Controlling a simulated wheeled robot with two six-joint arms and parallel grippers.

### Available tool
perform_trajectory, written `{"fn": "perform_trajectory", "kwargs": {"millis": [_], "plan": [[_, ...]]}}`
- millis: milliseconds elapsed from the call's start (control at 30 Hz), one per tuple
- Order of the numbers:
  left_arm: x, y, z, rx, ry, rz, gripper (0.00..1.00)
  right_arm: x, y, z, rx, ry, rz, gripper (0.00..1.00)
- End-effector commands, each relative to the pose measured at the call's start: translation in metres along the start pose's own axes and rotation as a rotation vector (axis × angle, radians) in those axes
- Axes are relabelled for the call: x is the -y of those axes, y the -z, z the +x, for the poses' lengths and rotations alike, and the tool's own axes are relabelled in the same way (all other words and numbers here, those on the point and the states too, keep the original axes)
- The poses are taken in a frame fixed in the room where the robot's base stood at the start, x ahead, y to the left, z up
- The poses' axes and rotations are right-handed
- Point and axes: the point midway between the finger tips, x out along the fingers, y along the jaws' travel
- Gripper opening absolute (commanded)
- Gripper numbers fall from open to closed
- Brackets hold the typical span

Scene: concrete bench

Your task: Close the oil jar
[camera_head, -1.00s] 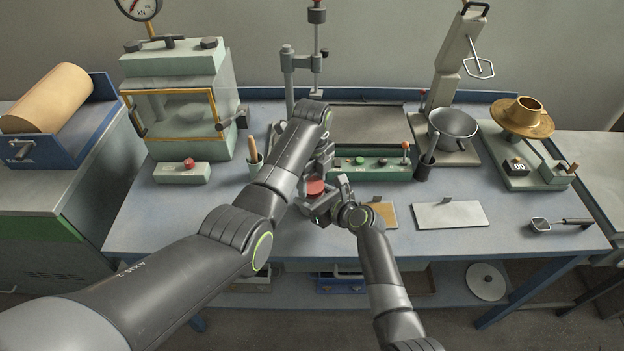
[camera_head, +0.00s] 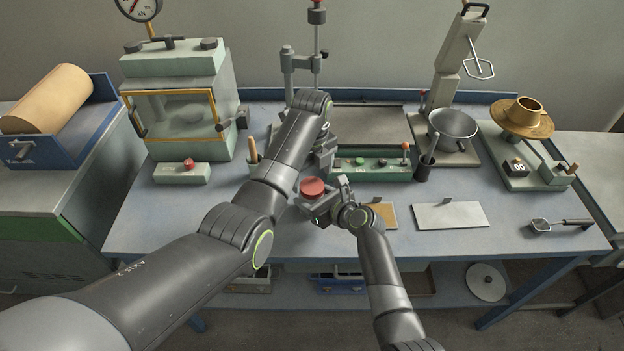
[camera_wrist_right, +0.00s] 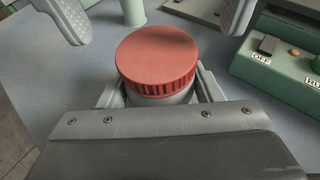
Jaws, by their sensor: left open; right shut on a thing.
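The oil jar's red ribbed lid (camera_head: 313,187) sits on top of the jar, and it shows large in the right wrist view (camera_wrist_right: 158,58). Under it a narrow strip of the pale jar body (camera_wrist_right: 165,98) is visible. The lid looks level; I cannot tell how tight it is. My right gripper (camera_head: 322,203) is shut around the jar body below the lid, one finger on each side. My left gripper (camera_head: 325,150) is open and empty behind the jar, apart from the lid. Its two spread fingers show at the top of the right wrist view.
A green control box (camera_head: 370,168) with buttons stands behind and right of the jar. A white plate (camera_head: 450,215) lies to the right. A press with a yellow-framed window (camera_head: 172,118) stands at the left.

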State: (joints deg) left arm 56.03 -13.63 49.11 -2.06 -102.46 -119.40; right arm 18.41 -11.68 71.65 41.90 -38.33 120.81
Motion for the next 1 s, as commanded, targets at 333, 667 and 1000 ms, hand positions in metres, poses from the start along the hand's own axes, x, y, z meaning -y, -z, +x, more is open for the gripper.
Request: {"fn": "perform_trajectory", "kwargs": {"millis": [333,667,1000], "plan": [[0.0,0.0,-0.047,0.0,0.001,0.0,0.8,0.0,0.001,0.0,-0.002,0.0,-0.001,0.0],[0.0,0.0,-0.049,-0.001,0.0,0.0,0.8,0.0,0.001,0.0,-0.002,0.0,0.0,0.62],[0.0,0.0,-0.049,-0.001,0.0,0.0,0.8,0.0,0.0,0.0,-0.001,0.0,0.0,0.85]]}}
